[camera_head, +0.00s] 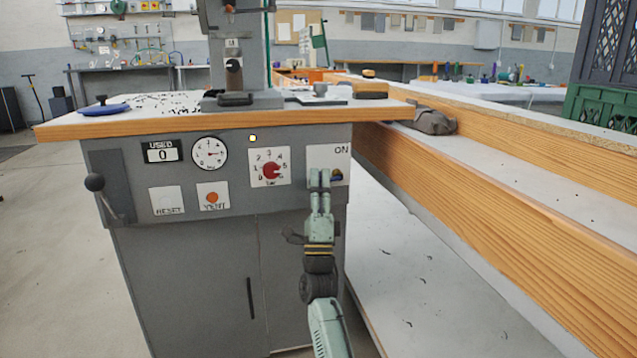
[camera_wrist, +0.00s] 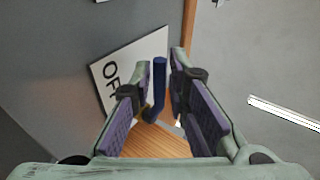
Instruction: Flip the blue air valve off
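The blue air valve handle (camera_wrist: 159,82) shows in the wrist view, in front of a white plate (camera_wrist: 105,72) with black letters, partly hidden, that look like OFF. In the head view the plate (camera_head: 328,156) reads ON at its top, and a little of the blue handle (camera_head: 338,178) shows just right of my fingers. My gripper (camera_head: 319,178) is at the plate in the head view and hides its lower left part. In the wrist view my gripper (camera_wrist: 157,82) is open, with the handle seen in the gap between its fingers. I cannot tell whether a finger touches it.
The grey press cabinet (camera_head: 190,265) carries a gauge (camera_head: 210,153), a red knob (camera_head: 271,171), VENT and RESET plates, and a lever (camera_head: 95,183) at left. Its wooden top edge (camera_head: 200,128) overhangs the panel. A long wooden-edged bench (camera_head: 480,210) runs close on the right.

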